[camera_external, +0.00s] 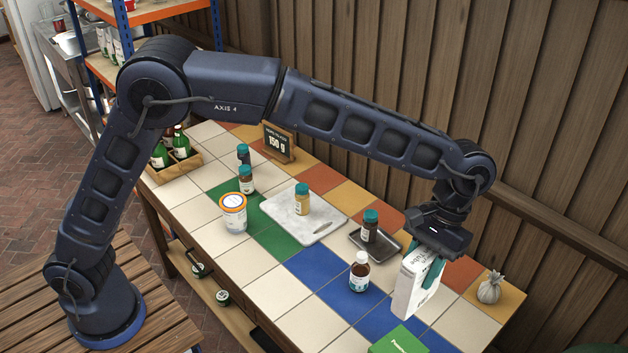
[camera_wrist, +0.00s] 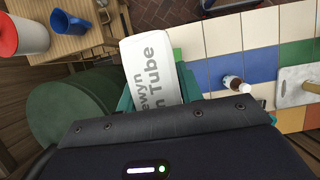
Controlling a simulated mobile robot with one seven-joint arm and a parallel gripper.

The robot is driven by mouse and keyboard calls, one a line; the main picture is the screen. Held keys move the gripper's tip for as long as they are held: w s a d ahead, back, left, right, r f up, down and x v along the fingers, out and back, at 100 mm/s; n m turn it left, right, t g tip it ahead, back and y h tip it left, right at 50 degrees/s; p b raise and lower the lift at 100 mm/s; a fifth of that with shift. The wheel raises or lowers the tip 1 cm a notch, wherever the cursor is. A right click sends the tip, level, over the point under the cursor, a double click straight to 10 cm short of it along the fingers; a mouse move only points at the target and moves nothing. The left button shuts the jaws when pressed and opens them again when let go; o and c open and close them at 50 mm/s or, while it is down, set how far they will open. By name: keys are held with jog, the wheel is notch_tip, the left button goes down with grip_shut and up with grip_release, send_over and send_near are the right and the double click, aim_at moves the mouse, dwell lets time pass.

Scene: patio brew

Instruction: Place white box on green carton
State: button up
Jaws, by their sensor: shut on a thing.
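My gripper (camera_external: 428,268) is shut on the white box (camera_external: 411,287), near the front right of the tiled table. The box stands tall, a little tilted, with grey lettering; it also shows in the wrist view (camera_wrist: 150,72), between teal fingers. The green carton (camera_external: 398,343) lies at the bottom edge of the external view, partly cut off, just below and left of the box. In the wrist view a bright green sliver (camera_wrist: 177,54) beside the box may be the carton. I cannot tell how high the box is above the table.
A brown bottle (camera_external: 360,271) with a white cap stands left of the box. A dark tray (camera_external: 391,252) with a teal-lidded jar (camera_external: 369,226) is behind it. A marble board (camera_external: 323,229) lies farther left. A wooden wall borders the back.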

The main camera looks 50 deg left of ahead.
notch_tip(320, 180, down, 19)
jog(key=shift+f, duration=0.15)
dwell(0.5)
jog(key=o, duration=1)
jog(key=shift+f, duration=0.1)
jog(key=shift+o, duration=0.2)
